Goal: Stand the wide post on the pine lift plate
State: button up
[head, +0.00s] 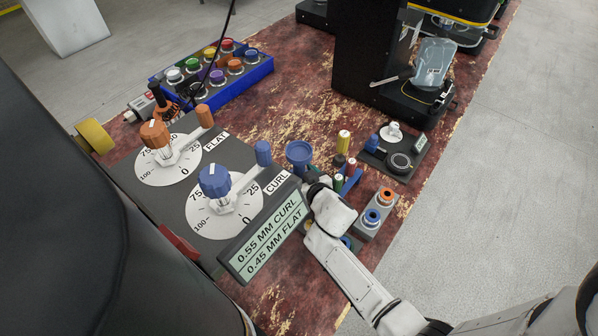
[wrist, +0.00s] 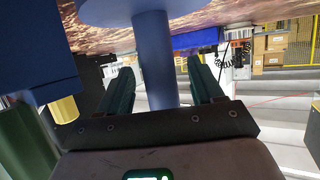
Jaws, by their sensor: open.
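A blue post with a broad round disc (head: 299,153) stands on the red-brown bench, and I take it for the wide post. In the wrist view its blue stem (wrist: 153,55) shows between the two dark green fingers of my gripper (wrist: 158,78). The fingers are apart, with a gap visible on each side of the stem. In the head view my white wrist hides most of the gripper, just below and right of the post. I cannot make out the pine lift plate for certain.
Control dials and a display (head: 266,232) stand left of the post. A yellow cylinder (head: 343,141) and a blue rack (head: 350,181) with small coloured pieces stand to its right. A two-button box (head: 376,216) is near the arm. A black machine (head: 370,60) stands behind.

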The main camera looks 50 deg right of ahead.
jog(key=shift+w+d+f, duration=0.25)
jog(key=shift+w+f, duration=0.05)
jog(key=shift+w, duration=0.25)
jog(key=shift+c, duration=0.3)
jog(key=shift+r, duration=0.1)
grip_shut()
